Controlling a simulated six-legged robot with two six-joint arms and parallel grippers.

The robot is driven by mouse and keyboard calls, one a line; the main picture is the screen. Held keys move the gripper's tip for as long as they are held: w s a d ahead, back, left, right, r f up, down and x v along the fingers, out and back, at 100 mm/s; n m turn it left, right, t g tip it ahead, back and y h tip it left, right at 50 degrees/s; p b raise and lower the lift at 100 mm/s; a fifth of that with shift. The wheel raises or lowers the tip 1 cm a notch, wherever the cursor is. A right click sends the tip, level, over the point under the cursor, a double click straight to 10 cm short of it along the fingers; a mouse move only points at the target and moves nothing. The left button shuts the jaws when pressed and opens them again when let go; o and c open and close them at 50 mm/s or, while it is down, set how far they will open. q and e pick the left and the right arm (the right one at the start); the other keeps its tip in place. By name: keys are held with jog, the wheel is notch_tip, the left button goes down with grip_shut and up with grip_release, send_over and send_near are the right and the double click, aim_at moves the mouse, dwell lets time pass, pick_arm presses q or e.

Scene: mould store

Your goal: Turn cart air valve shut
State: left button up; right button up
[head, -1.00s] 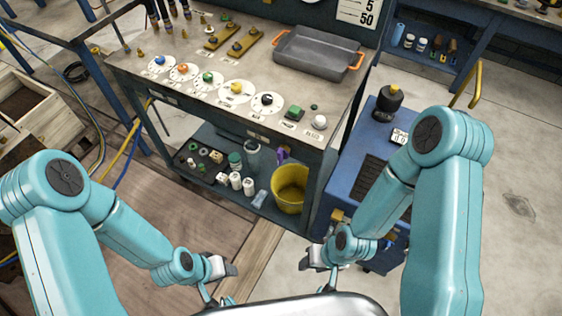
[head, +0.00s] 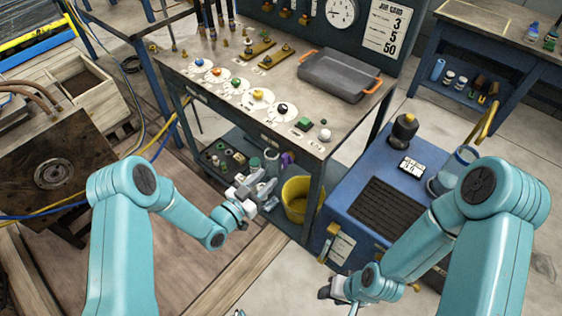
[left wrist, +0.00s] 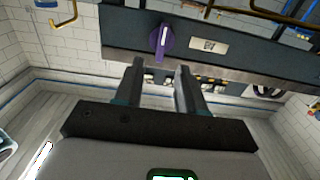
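The purple valve handle (left wrist: 161,41) sits on the dark front panel of the cart in the left wrist view, pointing roughly up and down, with a pale label (left wrist: 208,46) to its right. In the head view a small part of the purple handle (head: 287,160) shows beneath the cart's top, beyond my left gripper. My left gripper (head: 262,188) is in front of the cart's lower shelf. In the left wrist view its two fingers (left wrist: 160,66) are apart and empty, below the handle and not on it. My right gripper (head: 335,292) is low at the bottom, its fingers unclear.
The cart top (head: 230,115) carries coloured knobs and a grey tray (head: 343,76). A yellow bucket (head: 300,199) stands on the lower shelf. A blue machine (head: 375,200) stands right of the cart. Floor in front of the cart is open.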

aim_at(282, 163)
pick_arm(q)
jog(key=x, duration=0.8)
jog(key=shift+a+p, duration=0.1)
jog(key=shift+p, duration=0.3)
grip_shut()
